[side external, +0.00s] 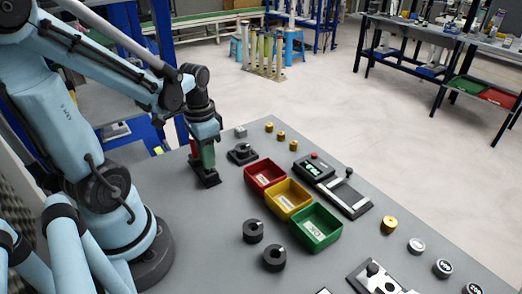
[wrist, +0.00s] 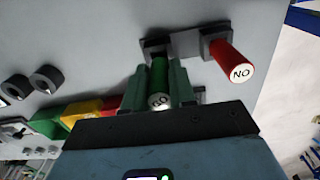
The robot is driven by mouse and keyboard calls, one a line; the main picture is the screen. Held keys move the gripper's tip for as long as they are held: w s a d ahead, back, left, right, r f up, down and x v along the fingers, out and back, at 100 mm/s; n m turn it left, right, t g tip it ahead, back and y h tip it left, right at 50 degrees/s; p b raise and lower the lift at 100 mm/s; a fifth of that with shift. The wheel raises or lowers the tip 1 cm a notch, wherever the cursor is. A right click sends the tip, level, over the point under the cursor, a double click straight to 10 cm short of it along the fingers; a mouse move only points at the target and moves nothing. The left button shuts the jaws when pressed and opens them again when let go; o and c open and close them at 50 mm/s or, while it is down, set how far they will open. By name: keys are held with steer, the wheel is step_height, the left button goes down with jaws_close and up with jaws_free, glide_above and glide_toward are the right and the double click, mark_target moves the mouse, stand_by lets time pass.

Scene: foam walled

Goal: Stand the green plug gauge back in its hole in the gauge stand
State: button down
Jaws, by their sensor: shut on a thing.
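My gripper (wrist: 159,68) is shut on the green plug gauge (wrist: 160,82), whose round end marked GO faces the wrist camera. In the side external view my gripper (side external: 207,138) points down and the green gauge (side external: 208,154) is upright below it. The black gauge stand (side external: 207,181) is on the grey table directly beneath, and part of it shows in the wrist view (wrist: 185,42). The red gauge (wrist: 229,57), marked NO, stands in the stand beside the green one. The green gauge's lower end meets the stand in view; I cannot tell whether it is in the hole.
Red (side external: 264,175), yellow (side external: 288,199) and green (side external: 315,227) bins stand to the right of the stand. A small black fixture (side external: 242,154) is nearer.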

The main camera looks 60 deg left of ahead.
steer(key=shift+f, duration=0.9)
steer(key=c, duration=0.8)
jaws_free()
steer(key=shift+c, duration=0.2)
steer(key=shift+r, duration=0.15)
steer(key=shift+r, duration=5.9)
steer(key=w+d+f+t, duration=0.2)
steer(key=w+d+t, duration=0.4)
steer(key=d, duration=0.5)
steer(key=shift+w+d+t, duration=0.3)
steer(key=shift+d+t, duration=0.1)
steer(key=shift+t, duration=0.2)
